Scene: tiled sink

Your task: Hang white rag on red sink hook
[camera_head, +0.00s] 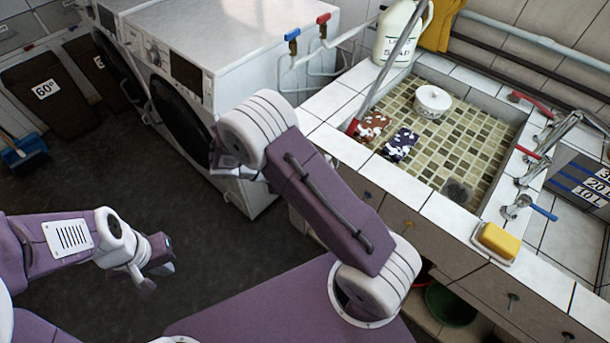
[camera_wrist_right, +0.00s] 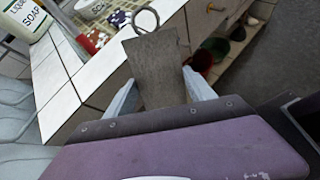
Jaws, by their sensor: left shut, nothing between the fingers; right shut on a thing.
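In the right wrist view my right gripper (camera_wrist_right: 160,85) is shut on a flat greyish rag (camera_wrist_right: 154,58), which looks grey-brown in this light. A metal ring (camera_wrist_right: 146,20) sits at the rag's far end, by the sink edge. In the head view the right gripper and rag are mostly hidden behind my arm. Small hooks, one at the left (camera_head: 367,195) and one farther right (camera_head: 512,299), show on the sink's wooden front. I cannot tell which hook is red. My left gripper (camera_head: 157,277) is shut and empty, low over the dark floor, away from the sink.
The tiled sink (camera_head: 330,103) holds a white bowl (camera_head: 432,99) and patterned cloths (camera_head: 400,144). A soap jug (camera_head: 398,35) stands at its back corner, a yellow sponge (camera_head: 499,241) at its front. Washing machines (camera_head: 235,40) stand left. A green basin (camera_head: 450,305) sits below the sink.

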